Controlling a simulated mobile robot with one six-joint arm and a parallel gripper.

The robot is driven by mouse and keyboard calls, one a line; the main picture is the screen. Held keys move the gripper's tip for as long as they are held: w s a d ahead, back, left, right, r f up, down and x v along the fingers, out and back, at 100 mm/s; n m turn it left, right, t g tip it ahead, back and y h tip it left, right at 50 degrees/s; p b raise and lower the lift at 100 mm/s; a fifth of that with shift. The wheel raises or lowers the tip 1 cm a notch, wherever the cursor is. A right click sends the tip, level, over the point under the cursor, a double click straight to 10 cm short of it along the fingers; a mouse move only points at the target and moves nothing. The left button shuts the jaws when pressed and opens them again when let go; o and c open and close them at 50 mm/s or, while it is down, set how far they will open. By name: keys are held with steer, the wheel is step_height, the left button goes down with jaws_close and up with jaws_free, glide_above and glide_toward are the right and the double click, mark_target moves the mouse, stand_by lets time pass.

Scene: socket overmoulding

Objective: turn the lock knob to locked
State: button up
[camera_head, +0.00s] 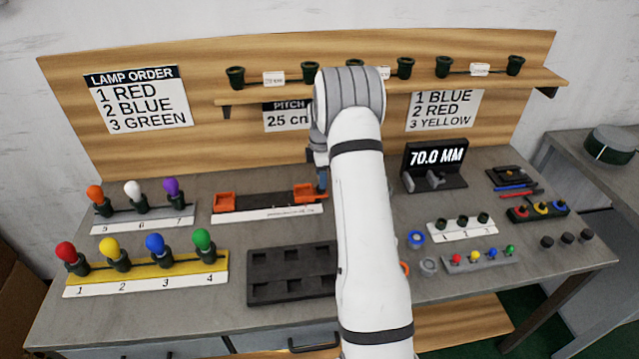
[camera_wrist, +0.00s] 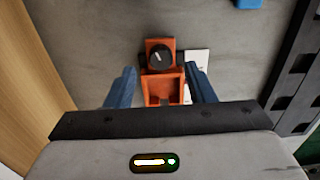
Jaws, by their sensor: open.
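The lock knob (camera_wrist: 159,56) is a round black knob with a white pointer line, set on an orange block (camera_wrist: 165,86) in the wrist view. The pointer slants, its angle to any lock marking unreadable. My gripper (camera_wrist: 162,71) is open, its two blue fingers on either side of the orange block and apart from the knob. In the head view, my gripper (camera_head: 321,180) is pointed down at the right orange block (camera_head: 305,193) of the black rail fixture (camera_head: 258,202). The knob cannot be made out there. Whether the fingers touch anything cannot be told.
A second orange block (camera_head: 223,202) is at the rail's left end. A black pocketed tray (camera_head: 290,272) lies in front, and a black display stand (camera_head: 435,166) reading 70.0 MM stands to the right. Lamp racks (camera_head: 145,276) fill the left side.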

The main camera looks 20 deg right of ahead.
steer(key=shift+f, duration=1.95)
steer(key=c, duration=1)
steer(key=m+b, duration=0.1)
steer(key=m, duration=0.1)
steer(key=shift+f+m, duration=0.1)
steer(key=shift+m, duration=0.2)
steer(key=shift+r+m+b, duration=0.2)
steer(key=shift+m+b, duration=0.35)
steer(key=shift+m, duration=0.55)
steer(key=o, duration=1)
